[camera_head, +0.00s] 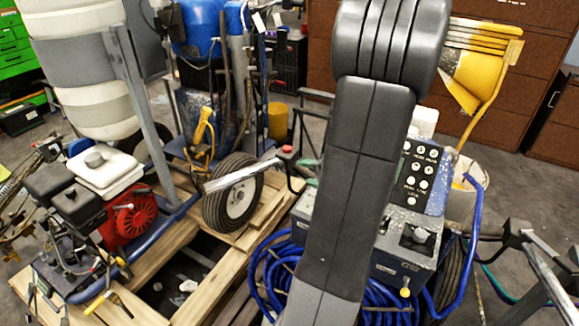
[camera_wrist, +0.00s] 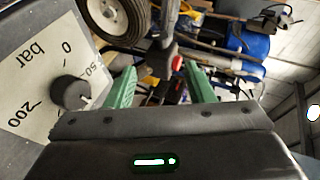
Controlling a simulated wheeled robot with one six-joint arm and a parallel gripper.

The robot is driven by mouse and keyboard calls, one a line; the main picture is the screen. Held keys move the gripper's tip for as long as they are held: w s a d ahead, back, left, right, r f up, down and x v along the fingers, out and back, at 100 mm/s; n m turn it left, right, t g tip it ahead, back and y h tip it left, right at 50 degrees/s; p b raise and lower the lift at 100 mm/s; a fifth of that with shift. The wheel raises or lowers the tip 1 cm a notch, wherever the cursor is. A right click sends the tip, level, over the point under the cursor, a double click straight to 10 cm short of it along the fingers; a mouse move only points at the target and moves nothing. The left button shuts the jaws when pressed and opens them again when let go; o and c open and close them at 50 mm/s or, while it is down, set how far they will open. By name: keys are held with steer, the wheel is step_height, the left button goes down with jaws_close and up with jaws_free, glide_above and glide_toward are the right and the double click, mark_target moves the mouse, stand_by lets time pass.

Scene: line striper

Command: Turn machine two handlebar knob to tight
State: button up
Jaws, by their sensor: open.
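In the wrist view my gripper (camera_wrist: 163,76) is open, its two green fingers apart with nothing held between them. A grey bar with a dark end (camera_wrist: 167,45) and a small red part (camera_wrist: 177,63) shows beyond the gap. In the head view a handlebar (camera_head: 240,176) with a red-topped dark fitting (camera_head: 286,151) stands left of my arm. Another handlebar (camera_head: 540,262) with a dark clamp (camera_head: 516,234) is at the right edge. I cannot tell which is machine two's or make out its knob for certain. My arm hides the middle.
In the wrist view a pressure panel (camera_wrist: 30,75) with a black dial knob (camera_wrist: 70,93) is close at left. The head view shows a control panel (camera_head: 421,175), blue hose (camera_head: 275,285), a red engine (camera_head: 133,213), a wheel (camera_head: 233,196) and wooden pallets (camera_head: 160,263) crowding the floor.

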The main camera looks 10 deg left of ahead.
mark_target(282, 168)
steer(key=x, duration=1.2)
steer(key=shift+a+p, duration=0.1)
steer(key=shift+p, duration=0.25)
steer(key=c, duration=1)
steer(key=shift+f, duration=0.15)
